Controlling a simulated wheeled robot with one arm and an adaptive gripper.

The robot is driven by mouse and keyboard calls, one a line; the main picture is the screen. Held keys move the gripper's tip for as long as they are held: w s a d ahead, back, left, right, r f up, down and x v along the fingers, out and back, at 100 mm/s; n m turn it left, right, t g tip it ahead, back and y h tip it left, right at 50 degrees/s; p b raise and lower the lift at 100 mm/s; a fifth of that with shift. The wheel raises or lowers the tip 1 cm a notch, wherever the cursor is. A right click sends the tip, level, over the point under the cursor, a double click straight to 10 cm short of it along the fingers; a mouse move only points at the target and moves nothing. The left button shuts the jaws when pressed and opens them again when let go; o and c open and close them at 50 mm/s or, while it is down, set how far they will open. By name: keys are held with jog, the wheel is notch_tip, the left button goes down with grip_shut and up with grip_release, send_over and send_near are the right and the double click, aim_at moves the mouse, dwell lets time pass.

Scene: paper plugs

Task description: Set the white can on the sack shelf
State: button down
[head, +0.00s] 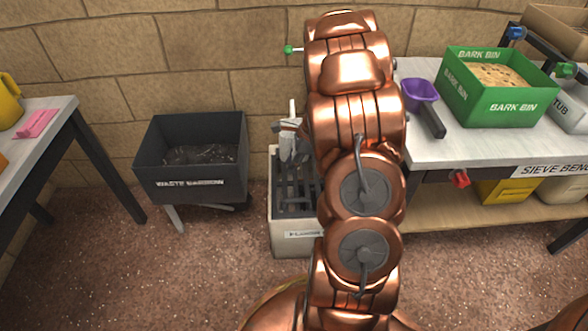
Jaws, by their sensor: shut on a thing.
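My copper-coloured arm rises through the middle of the view and bends over at the top. I cannot make out the white can or the sack shelf in this view.
A dark waste barrow (190,185) and the slatted pale bin (296,238) stand by the brick wall. The sieve bench (455,150) at right bears a green bark bin (497,108) and a purple scoop (420,93). A table (50,125) stands left. The front floor is clear.

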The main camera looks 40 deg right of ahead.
aim_at(293, 152)
notch_tip(293, 152, up, 5)
jog(key=shift+r+p, duration=0.2)
jog(key=shift+p, duration=0.4)
jog(key=w+a+r+n+g, duration=0.2)
jog(key=w+a+r+n, duration=0.3)
jog(key=a, duration=0.3)
jog(key=w+a+r+n+g, duration=0.2)
jog(key=w+a+r+n, duration=0.3)
jog(key=a, duration=0.4)
jog(key=w+a+r+n+g, duration=0.1)
jog(key=w+a+r+n, duration=0.45)
jog(key=a, duration=0.25)
jog(key=s+r+n+g+h+p, duration=0.1)
jog(key=r+n+p, duration=0.4)
jog(key=r+p, duration=0.6)
jog(key=s+r+n+g+h+p, duration=0.1)
jog(key=s+r+n+p, duration=0.3)
jog(key=r+p, duration=0.7)
jog(key=shift+s+d+r+n+h+p, duration=0.15)
jog(key=shift+s+r+n+h+p, duration=0.45)
jog(key=shift+p, duration=6.05)
jog(key=shift+w+f, duration=0.3)
jog(key=shift+w, duration=0.1)
